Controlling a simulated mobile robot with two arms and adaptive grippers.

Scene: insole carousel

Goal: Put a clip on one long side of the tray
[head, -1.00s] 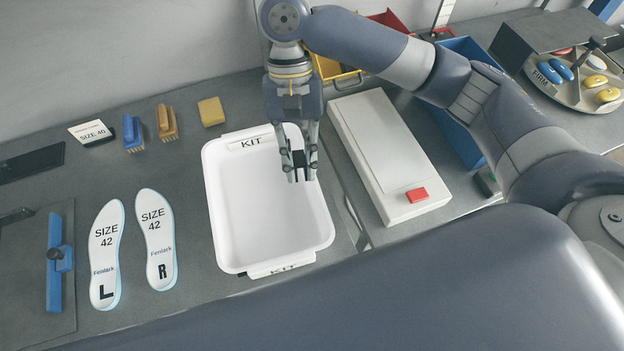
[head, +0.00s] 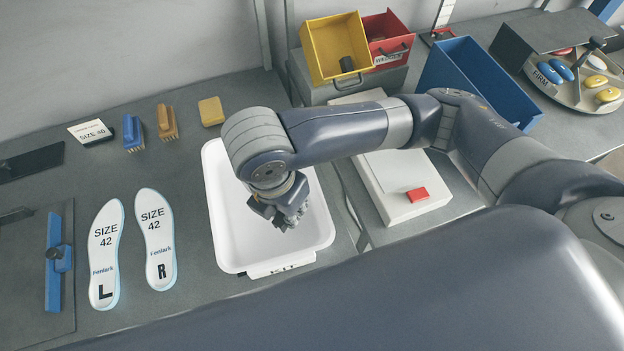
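The white tray (head: 215,172) stands on the grey bench, its long sides running away from me. A KIT label shows on its near short end; the far end is partly behind my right arm. My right gripper (head: 288,222) points down over the tray's inside, right of its middle. Its fingers are bunched in shadow, so I cannot tell whether they are open or shut or hold a clip. No clip shows clearly on the tray's visible rim. My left gripper is not in view.
Two insoles (head: 104,250) (head: 156,240) lie left of the tray. Brushes (head: 133,133) (head: 167,122) and a yellow block (head: 211,111) lie behind. A white box (head: 385,185) with a red block (head: 418,194) stands right. Yellow (head: 330,50), red (head: 388,38) and blue (head: 475,85) bins stand behind it.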

